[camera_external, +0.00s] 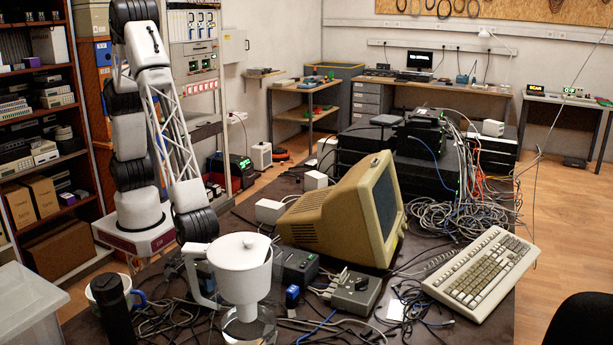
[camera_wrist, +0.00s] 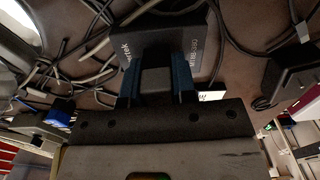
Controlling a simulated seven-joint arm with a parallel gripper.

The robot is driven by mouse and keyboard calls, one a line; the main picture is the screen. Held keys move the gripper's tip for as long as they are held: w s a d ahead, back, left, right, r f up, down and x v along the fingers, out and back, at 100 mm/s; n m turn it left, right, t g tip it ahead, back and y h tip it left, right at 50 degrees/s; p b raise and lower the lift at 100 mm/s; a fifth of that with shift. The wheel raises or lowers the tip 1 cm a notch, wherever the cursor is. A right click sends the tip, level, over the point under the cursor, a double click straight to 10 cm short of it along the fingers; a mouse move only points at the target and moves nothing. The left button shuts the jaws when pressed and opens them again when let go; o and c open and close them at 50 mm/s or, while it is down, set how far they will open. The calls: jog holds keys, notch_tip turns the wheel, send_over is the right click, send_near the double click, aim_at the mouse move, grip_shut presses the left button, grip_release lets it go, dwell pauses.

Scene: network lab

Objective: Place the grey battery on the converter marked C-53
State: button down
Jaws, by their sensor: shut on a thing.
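My gripper (camera_wrist: 156,92) shows in the wrist view with its two blue fingers shut on a small dark grey block, which I take to be the grey battery (camera_wrist: 155,78). Just beyond the block is a black box with pale lettering (camera_wrist: 160,42); the lettering is too small to read surely, and I cannot tell whether the block touches the box. I cannot make out a clear C-53 mark. In the external view my arm reaches down behind the white jug (camera_external: 240,270), which hides the fingers and what they hold.
A dark box (camera_external: 297,266) and a grey box with knobs (camera_external: 354,292) stand right of the jug, with a small blue-and-black item (camera_external: 292,298) in front. A beige monitor (camera_external: 330,215), a keyboard (camera_external: 482,272) and tangled cables crowd the table. A black bottle (camera_external: 113,312) stands front left.

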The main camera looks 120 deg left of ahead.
jog(key=shift+f, duration=0.15)
jog(key=c, duration=0.9)
grip_release()
notch_tip(320, 180, up, 12)
jog(key=shift+r, duration=0.2)
dwell(0.5)
